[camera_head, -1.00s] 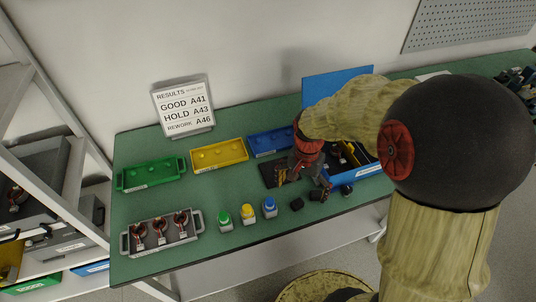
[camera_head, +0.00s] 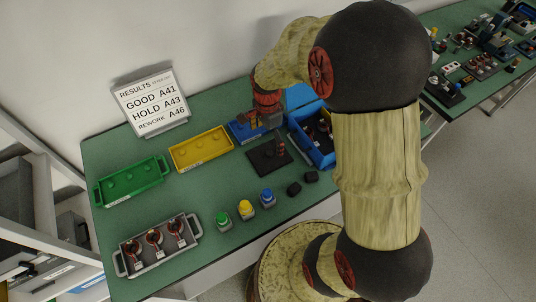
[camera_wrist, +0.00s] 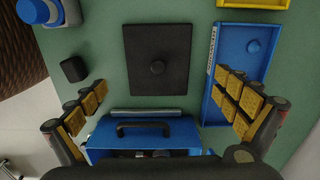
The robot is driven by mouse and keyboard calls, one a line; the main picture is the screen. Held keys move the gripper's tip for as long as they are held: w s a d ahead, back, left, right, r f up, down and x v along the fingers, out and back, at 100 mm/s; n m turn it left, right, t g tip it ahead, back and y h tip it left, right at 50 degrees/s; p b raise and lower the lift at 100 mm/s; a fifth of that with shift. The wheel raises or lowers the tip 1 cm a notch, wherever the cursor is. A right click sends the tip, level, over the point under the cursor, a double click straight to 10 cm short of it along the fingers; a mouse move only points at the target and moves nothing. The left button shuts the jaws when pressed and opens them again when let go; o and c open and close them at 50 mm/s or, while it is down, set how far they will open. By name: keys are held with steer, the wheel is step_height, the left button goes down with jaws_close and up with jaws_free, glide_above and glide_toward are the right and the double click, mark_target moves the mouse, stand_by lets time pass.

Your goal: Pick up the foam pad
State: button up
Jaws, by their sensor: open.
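A flat dark square plate (camera_head: 264,160) with a raised round knob lies on the green bench, left of the open blue box; it also shows in the wrist view (camera_wrist: 140,80). Two small black blocks (camera_head: 294,189) (camera_head: 311,177) lie in front of it; one shows in the wrist view (camera_wrist: 74,69). I cannot tell for sure which of these is the foam pad. My gripper (camera_wrist: 165,103) is open and empty, its fingers wide apart above the bench, with the plate between and ahead of them. In the head view, my gripper (camera_head: 266,118) is partly hidden near the blue tray.
The blue box (camera_head: 322,154) with a handle (camera_wrist: 143,126) stands close to the plate. Blue (camera_wrist: 233,69), yellow (camera_head: 202,149) and green (camera_head: 131,182) trays line the back. Three capped bottles (camera_head: 245,210) and a grey tray (camera_head: 128,262) of stators stand in front.

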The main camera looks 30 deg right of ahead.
mark_target(268, 154)
steer(key=shift+s+f+b, duration=0.2)
steer(key=shift+f+b, duration=1.3)
steer(key=shift+f, duration=2.5)
steer(key=shift+r, duration=0.1)
steer(key=shift+c, duration=1.1)
steer(key=shift+s+a, duration=0.1)
steer(key=c, duration=1.1)
steer(key=shift+c, duration=0.8)
